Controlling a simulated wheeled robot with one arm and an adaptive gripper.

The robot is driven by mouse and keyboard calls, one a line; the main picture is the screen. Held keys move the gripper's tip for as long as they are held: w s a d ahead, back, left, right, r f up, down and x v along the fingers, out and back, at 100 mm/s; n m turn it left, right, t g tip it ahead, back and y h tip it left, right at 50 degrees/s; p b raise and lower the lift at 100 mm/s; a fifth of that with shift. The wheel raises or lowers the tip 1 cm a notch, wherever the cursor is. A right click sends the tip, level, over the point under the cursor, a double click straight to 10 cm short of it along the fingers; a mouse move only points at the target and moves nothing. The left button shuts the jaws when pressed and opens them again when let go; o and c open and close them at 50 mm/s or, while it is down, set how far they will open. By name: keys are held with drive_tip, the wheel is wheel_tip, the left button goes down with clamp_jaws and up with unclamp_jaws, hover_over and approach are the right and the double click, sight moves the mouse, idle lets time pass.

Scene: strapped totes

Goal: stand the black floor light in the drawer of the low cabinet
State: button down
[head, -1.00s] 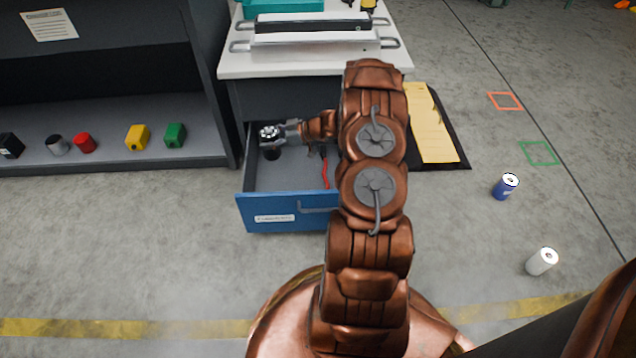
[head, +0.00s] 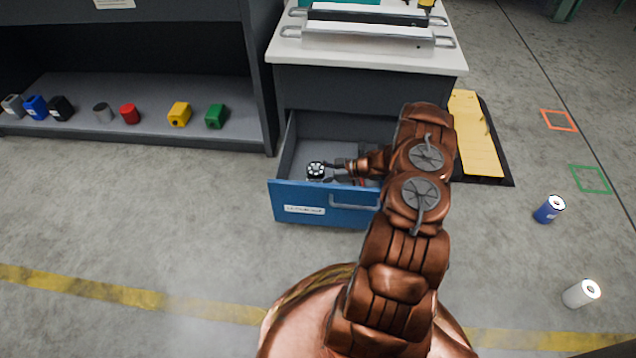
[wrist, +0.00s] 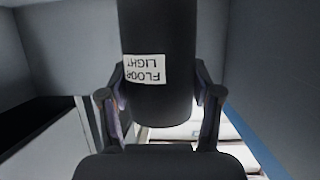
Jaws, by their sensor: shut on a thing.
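The black floor light (head: 316,169) is inside the open blue-fronted drawer (head: 310,216) of the low cabinet (head: 340,92), towards its left side. In the wrist view the light (wrist: 158,95) is a black cylinder with a white label reading "FLOOR LIGHT", upside down in the picture. My gripper (head: 335,171) reaches into the drawer from the right and is shut on the light, one finger on each side; the gripper also shows in the wrist view (wrist: 160,105). Whether the light's base touches the drawer floor is hidden.
Coloured lights, including a yellow one (head: 179,114), stand on the grey shelf (head: 150,90) at left. White-topped cabinet surface holds silver trays (head: 370,32). A yellow panel (head: 474,140) lies beside the cabinet.

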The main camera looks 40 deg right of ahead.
drive_tip(key=shift+f+b, duration=0.65)
drive_tip(key=shift+f, duration=1.05)
drive_tip(key=shift+c, duration=1.1)
unclamp_jaws()
drive_tip(key=shift+f, duration=0.15)
drive_tip(key=p+v, duration=0.3)
drive_tip(key=v, duration=0.9)
drive_tip(key=shift+p, duration=0.4)
